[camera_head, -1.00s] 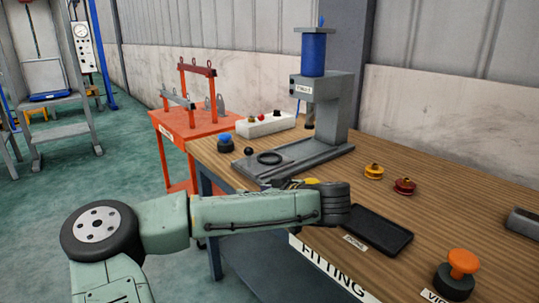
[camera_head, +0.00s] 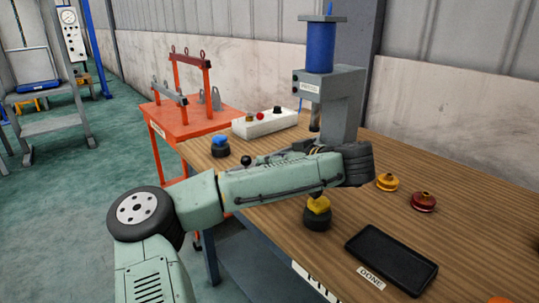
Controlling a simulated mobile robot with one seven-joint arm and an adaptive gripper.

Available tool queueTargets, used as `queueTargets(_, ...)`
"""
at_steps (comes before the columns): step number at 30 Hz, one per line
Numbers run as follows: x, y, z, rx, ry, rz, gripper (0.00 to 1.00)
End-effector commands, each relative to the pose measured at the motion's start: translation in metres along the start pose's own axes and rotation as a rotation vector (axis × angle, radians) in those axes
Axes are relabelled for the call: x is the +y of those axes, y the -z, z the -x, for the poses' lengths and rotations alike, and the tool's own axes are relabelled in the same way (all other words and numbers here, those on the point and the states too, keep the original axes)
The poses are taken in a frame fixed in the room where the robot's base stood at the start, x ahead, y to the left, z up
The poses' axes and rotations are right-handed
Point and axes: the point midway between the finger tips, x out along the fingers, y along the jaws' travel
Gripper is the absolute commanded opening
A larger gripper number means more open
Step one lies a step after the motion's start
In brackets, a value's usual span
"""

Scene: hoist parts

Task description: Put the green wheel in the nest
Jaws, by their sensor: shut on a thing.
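My arm reaches across the bench toward the press (camera_head: 345,95). My gripper (camera_head: 285,154) is partly hidden behind my own forearm, in front of the press base. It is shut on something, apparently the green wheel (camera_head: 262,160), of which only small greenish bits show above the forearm. The nest is hidden behind my arm and gripper, so I cannot tell whether the wheel touches it. A yellow wheel (camera_head: 387,182) and a red wheel (camera_head: 423,201) lie on the bench to the right.
A black tray labelled DONE (camera_head: 392,258) lies at the front. A yellow-topped black knob (camera_head: 317,212) stands below my forearm and a blue-topped one (camera_head: 220,146) at the left. A white control box (camera_head: 265,122) and an orange table (camera_head: 190,120) are behind. Bare bench (camera_head: 470,230) lies to the right.

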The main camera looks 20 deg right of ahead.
Motion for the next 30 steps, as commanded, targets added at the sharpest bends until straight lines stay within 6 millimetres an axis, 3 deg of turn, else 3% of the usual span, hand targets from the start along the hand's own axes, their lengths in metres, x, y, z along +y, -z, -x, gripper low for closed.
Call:
queueTargets(5, 0.017, 0.006, -0.029, -0.007, 0.004, 0.004, 0.0)
queueTargets(9, 0.029, 0.006, -0.036, 0.005, -0.015, 0.008, 0.0)
queueTargets(15, 0.03, 0.006, -0.054, -0.004, 0.003, 0.003, 0.0)
queueTargets(17, 0.035, 0.022, -0.059, 0.004, 0.006, -0.001, 0.0)
queueTargets(23, 0.05, 0.029, -0.084, 0.005, 0.005, -0.002, 0.0)
queueTargets(30, 0.056, 0.023, -0.097, 0.004, 0.004, -0.003, 0.0)
